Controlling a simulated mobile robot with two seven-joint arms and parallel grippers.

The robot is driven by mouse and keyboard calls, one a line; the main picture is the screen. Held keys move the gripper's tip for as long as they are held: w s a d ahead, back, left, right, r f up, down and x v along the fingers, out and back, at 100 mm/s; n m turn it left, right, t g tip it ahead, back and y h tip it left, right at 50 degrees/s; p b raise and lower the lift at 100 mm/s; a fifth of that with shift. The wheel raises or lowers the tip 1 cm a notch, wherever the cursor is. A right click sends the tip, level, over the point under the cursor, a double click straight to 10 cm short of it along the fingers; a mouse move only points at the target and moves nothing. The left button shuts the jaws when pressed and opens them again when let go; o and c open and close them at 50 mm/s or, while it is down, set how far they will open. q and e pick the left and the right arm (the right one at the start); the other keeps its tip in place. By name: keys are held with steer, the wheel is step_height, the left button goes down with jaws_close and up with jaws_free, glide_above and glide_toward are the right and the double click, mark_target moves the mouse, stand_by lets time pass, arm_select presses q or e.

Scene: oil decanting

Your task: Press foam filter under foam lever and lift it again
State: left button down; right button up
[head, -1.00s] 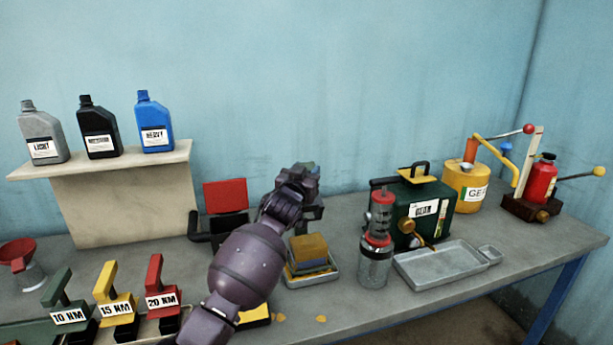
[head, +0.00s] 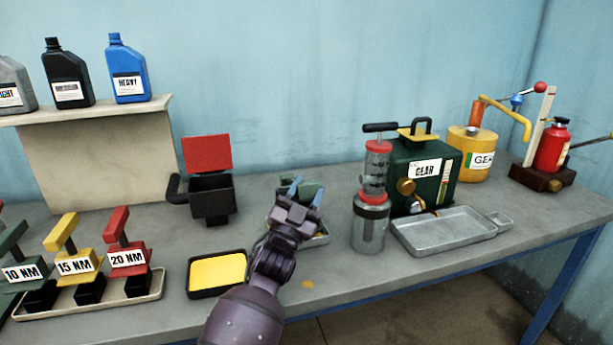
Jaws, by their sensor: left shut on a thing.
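My left gripper (head: 306,196) is shut on a dark grey-green block (head: 312,187), which looks like the foam filter. The fingers hide much of it. It is held over the middle of the table. The foam press stands to the left of the gripper, a black box (head: 211,193) with a raised red plate (head: 208,154) behind it and a black handle (head: 175,189) at its left side. The gripper is apart from the press. My right gripper is not in view.
A black tray with a yellow pad (head: 217,272) lies in front of the press. A small metal tray (head: 320,238) is mostly hidden behind my gripper. A glass pump cylinder (head: 371,215), a green gear can (head: 424,170) and a drip tray (head: 442,232) stand to the right. Torque-labelled blocks (head: 75,262) are at left.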

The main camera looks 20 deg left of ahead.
arm_select(q)
steer(key=f, duration=0.3)
steer(key=shift+s+d+f+b, duration=0.25)
steer(key=shift+s+f+b, duration=0.05)
steer(key=shift+s+f, duration=0.1)
steer(key=c, duration=0.6)
jaws_free()
steer(key=shift+w, duration=0.1)
steer(key=shift+r, duration=0.1)
